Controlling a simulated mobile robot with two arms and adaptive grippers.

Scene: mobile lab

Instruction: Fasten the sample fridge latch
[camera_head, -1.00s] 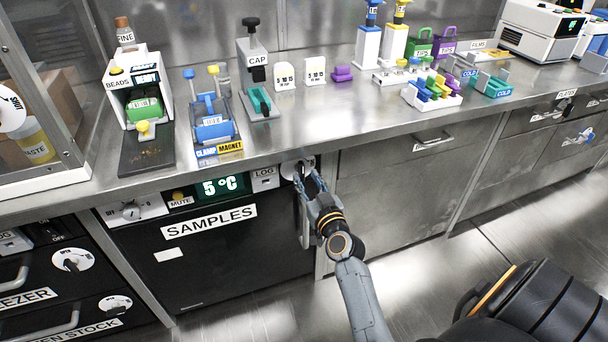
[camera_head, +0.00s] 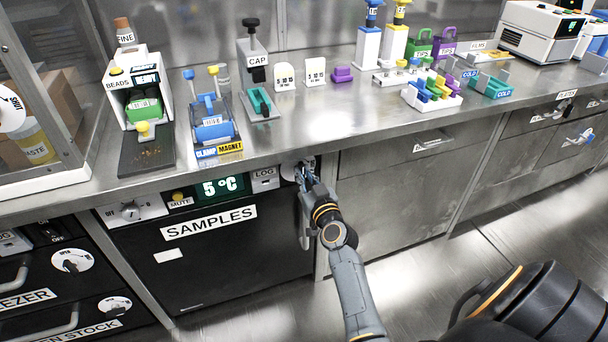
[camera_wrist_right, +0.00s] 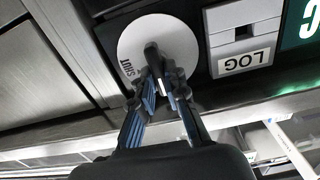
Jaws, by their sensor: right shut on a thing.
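The sample fridge (camera_head: 240,265) is the black-fronted unit labelled SAMPLES under the bench, and its door looks closed. Its latch (camera_head: 289,171) is a white round plate at the top right corner of the front. In the right wrist view the latch plate (camera_wrist_right: 185,38) carries the word SHUT and a dark lever (camera_wrist_right: 152,53) at its middle. My right gripper (camera_head: 304,178) is at the latch. In the wrist view its fingertips (camera_wrist_right: 163,82) are closed around the lever's free end, which they partly hide. My left gripper is not in view.
A vertical door handle (camera_head: 304,222) stands just below the latch, close to my right gripper. The LOG panel (camera_head: 264,179) is beside the latch. The steel bench (camera_head: 330,125) overhangs above, with several lab items on it. Floor is clear at the right.

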